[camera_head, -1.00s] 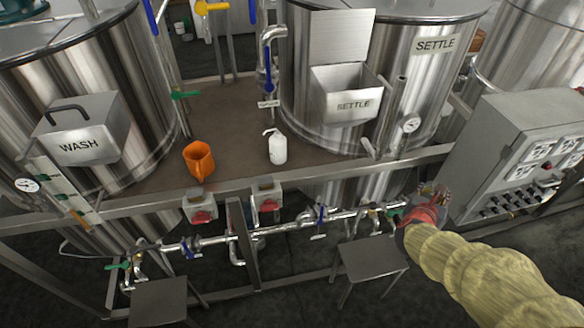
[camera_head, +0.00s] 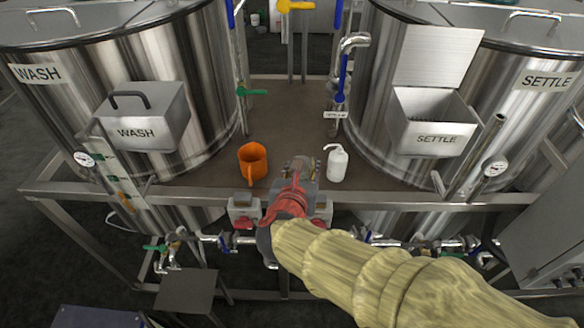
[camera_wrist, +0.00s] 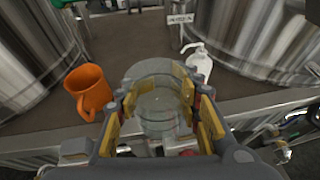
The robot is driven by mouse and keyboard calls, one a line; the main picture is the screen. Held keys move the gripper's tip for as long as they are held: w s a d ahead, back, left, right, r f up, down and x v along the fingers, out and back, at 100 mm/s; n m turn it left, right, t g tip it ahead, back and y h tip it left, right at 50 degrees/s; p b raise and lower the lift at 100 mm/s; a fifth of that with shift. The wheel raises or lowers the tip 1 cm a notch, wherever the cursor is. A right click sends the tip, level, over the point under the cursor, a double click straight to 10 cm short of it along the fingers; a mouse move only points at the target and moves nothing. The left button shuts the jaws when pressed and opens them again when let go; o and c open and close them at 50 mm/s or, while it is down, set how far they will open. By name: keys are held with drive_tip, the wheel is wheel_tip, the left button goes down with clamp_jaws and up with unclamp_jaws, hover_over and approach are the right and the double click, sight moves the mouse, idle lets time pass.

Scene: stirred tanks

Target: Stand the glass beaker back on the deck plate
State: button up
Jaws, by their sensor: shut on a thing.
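The clear glass beaker (camera_wrist: 154,76) is between the yellow-padded fingers of my gripper (camera_wrist: 160,105) in the wrist view, and the gripper is shut on it. In the head view my gripper (camera_head: 302,168) is at the front edge of the brown deck plate (camera_head: 285,115); I cannot make out the beaker clearly there. In the wrist view the beaker overlaps the front part of the deck plate (camera_wrist: 135,40). I cannot tell the gap beneath it.
An orange jug (camera_head: 252,163) stands on the deck left of my gripper. A white wash bottle (camera_head: 337,163) stands close to its right. The WASH tank (camera_head: 200,70) and SETTLE tank (camera_head: 378,100) flank the deck. A metal rail (camera_head: 110,193) runs along the front.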

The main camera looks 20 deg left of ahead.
drive_tip(key=shift+s+a, duration=0.2)
drive_tip(key=shift+a, duration=0.3)
drive_tip(key=shift+w+a, duration=0.2)
drive_tip(key=shift+w, duration=0.05)
drive_tip(key=w+a+f+b, duration=0.1)
drive_tip(key=w+f, duration=0.1)
drive_tip(key=w, duration=0.1)
drive_tip(key=w+a+f+b, duration=0.1)
drive_tip(key=w+a+f, duration=0.1)
drive_tip(key=w+f, duration=0.1)
drive_tip(key=w+a+f, duration=0.1)
drive_tip(key=w+f, duration=0.2)
drive_tip(key=w, duration=0.2)
drive_tip(key=shift+w+a+f+b, duration=0.25)
drive_tip(key=shift+a+b, duration=0.1)
drive_tip(key=shift+b, duration=0.05)
drive_tip(key=shift+w+f, duration=0.25)
drive_tip(key=shift+f, duration=0.1)
drive_tip(key=shift+w+a+f+b, duration=0.1)
drive_tip(key=shift+f+b, duration=0.2)
drive_tip(key=shift+f, duration=0.6)
drive_tip(key=shift+w+a+f+b, duration=0.1)
drive_tip(key=shift+f+b, duration=0.2)
drive_tip(key=shift+f, duration=0.55)
drive_tip(key=shift+f, duration=0.15)
drive_tip(key=o, duration=1.3)
